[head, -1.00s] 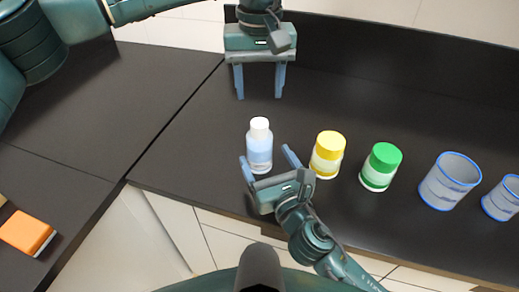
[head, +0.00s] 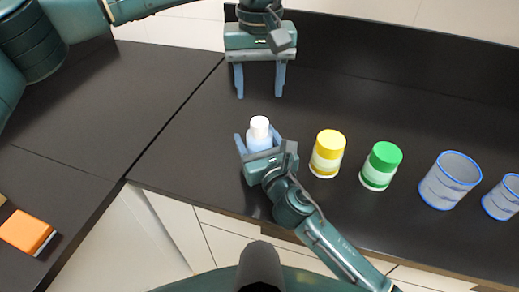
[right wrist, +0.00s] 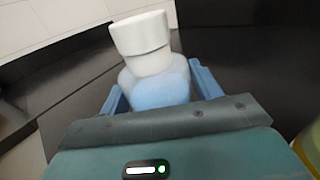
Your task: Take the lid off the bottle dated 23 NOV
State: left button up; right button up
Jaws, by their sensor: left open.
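A bottle (head: 259,143) with a white lid (head: 259,123) and a pale blue body stands upright on the dark counter. No date can be read on it. My right gripper (head: 257,138) is low at the bottle, its open fingers on either side of the body, below the lid. The right wrist view shows the white lid (right wrist: 142,36) above the blue body (right wrist: 157,84) between the fingers; contact is unclear. My left gripper (head: 260,82) is open and empty, pointing down behind the bottle.
Two blue-rimmed cups (head: 449,182) (head: 503,199) stand farther right. An orange block (head: 25,232) lies on the left counter. A dark raised panel (head: 400,55) runs behind the counter. The counter (head: 185,150) left of the bottle is clear.

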aim_at(260, 122)
jog(key=c, duration=1.2)
pick_arm(q)
jog(key=shift+m, duration=0.3)
pick_arm(e)
grip_shut()
pick_arm(q)
jog(key=m, duration=0.4)
jog(key=shift+d, duration=0.1)
jog(key=m, duration=0.4)
jog(key=shift+f, duration=4)
jog(key=shift+c, duration=0.3)
